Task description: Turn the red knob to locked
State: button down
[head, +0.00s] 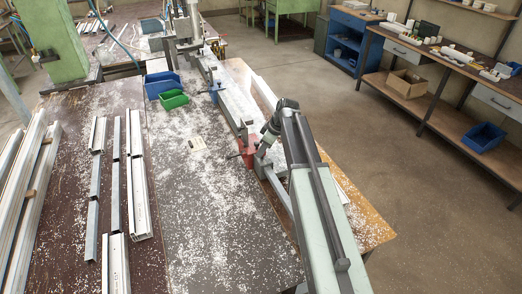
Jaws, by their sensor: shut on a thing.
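The red knob (247,157) is part of a small clamp beside the long light profile rail on the bench. A thin dark bar sticks out from it to the left. My gripper (262,150) comes in from the right, its fingers pointing down at the red part, and it is shut on it. The fingers and the hand hide part of the knob. The picture is too small to tell which way the knob is turned.
A blue clamp (215,89) sits farther back along the rail (236,105). Blue (161,85) and green (173,100) bins stand left of it. Cut profiles (137,185) lie at left. White chips litter the bench (210,225). Open floor (340,110) lies to the right.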

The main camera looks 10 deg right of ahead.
jog(key=shift+s+m, duration=0.2)
jog(key=shift+m, duration=0.3)
jog(key=m+t+h, duration=0.1)
jog(key=m, duration=0.1)
jog(key=shift+s+m, duration=0.1)
jog(key=shift+m, duration=0.3)
jog(key=m+h, duration=0.1)
jog(key=m, duration=0.3)
jog(key=shift+a+f+m+t+h, duration=0.1)
jog(key=shift+m+t+h, duration=0.2)
jog(key=shift+h, duration=0.1)
jog(key=m+h, duration=0.1)
jog(key=m, duration=0.3)
jog(key=shift+a+h, duration=0.15)
jog(key=shift+h, duration=0.25)
jog(key=m, duration=0.2)
jog(key=m+h, duration=0.1)
jog(key=m, duration=0.2)
jog(key=shift+a+h, duration=0.1)
jog(key=shift+h, duration=0.2)
jog(key=shift+m, duration=0.3)
jog(key=c, duration=1.1)
grip_release()
jog(key=shift+o, duration=0.2)
